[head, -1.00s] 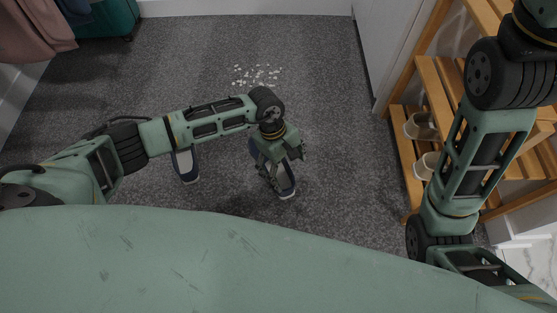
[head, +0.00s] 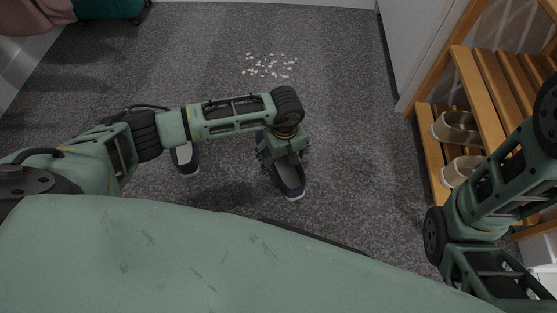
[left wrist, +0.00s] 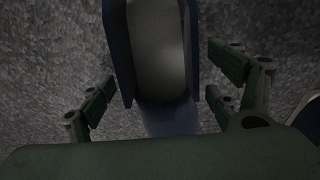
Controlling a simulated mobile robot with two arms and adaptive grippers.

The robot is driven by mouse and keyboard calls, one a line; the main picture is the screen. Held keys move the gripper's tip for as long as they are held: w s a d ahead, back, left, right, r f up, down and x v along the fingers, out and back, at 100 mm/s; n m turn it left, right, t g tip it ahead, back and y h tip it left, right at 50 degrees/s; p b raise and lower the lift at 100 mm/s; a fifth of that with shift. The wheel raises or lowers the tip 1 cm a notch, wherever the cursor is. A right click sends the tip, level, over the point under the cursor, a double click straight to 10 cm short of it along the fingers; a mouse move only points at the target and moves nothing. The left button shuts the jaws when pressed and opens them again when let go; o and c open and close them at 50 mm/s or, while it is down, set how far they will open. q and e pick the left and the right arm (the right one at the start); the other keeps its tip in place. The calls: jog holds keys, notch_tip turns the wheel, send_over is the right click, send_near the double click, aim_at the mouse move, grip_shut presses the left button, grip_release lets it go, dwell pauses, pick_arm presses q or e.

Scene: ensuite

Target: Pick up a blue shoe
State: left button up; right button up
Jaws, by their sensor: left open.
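Two blue shoes with pale insoles lie on the grey carpet in the head view. The right blue shoe (head: 290,179) is under my left gripper (head: 284,165), which hides part of it. The left blue shoe (head: 186,160) lies to the left, partly behind my left arm. In the left wrist view, the blue shoe (left wrist: 158,50) stands between the two spread fingers of my left gripper (left wrist: 165,85), with a gap on each side. The fingers do not touch it. My right arm shows at the right of the head view, but its gripper is out of view.
A wooden rack (head: 487,80) with beige shoes (head: 458,127) stands at the right. White bits (head: 268,66) lie scattered on the carpet ahead. A teal case (head: 108,8) is at the far left. The carpet between shoes and rack is clear.

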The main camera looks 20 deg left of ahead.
pick_arm(q)
jog(key=shift+f, duration=0.65)
jog(key=shift+r, duration=0.1)
jog(key=shift+c, duration=0.2)
jog(key=c, duration=1.3)
jog(key=shift+c, duration=0.7)
jog(key=shift+r, duration=0.15)
